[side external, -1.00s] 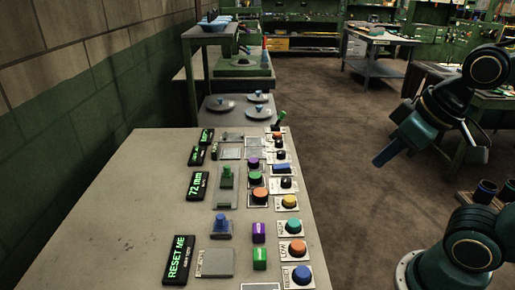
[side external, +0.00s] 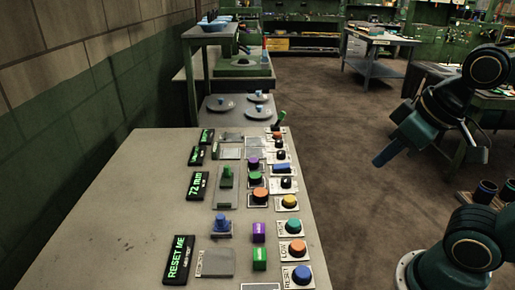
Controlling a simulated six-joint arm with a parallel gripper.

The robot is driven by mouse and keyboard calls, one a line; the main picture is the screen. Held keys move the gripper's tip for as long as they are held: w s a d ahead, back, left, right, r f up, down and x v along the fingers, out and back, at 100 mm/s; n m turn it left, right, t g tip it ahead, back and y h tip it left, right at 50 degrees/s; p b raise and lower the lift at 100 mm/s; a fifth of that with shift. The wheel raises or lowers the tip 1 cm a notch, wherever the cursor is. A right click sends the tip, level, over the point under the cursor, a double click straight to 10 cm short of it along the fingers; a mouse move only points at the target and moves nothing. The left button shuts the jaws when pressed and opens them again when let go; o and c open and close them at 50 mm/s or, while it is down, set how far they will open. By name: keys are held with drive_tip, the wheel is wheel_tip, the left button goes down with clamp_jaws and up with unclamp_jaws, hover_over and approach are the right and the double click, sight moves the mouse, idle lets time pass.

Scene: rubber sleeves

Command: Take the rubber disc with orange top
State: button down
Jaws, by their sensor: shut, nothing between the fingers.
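My gripper (side external: 380,158) hangs at the right over the brown floor, away from the table, pointing down and left. It is shut and empty. Two dark, short cylinders stand on a wooden board at the right edge: one with a bluish rim (side external: 486,190) and one with a brownish-orange rim (side external: 510,189), partly cut off by the frame. Whether the latter is the disc with orange top I cannot tell. Orange-topped round pieces also sit on the table, one in the middle (side external: 260,195) and one near the front right (side external: 293,247).
Open floor (side external: 345,200) lies between the table and my arm.

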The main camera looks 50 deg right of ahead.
drive_tip(key=c, duration=0.7)
unclamp_jaws()
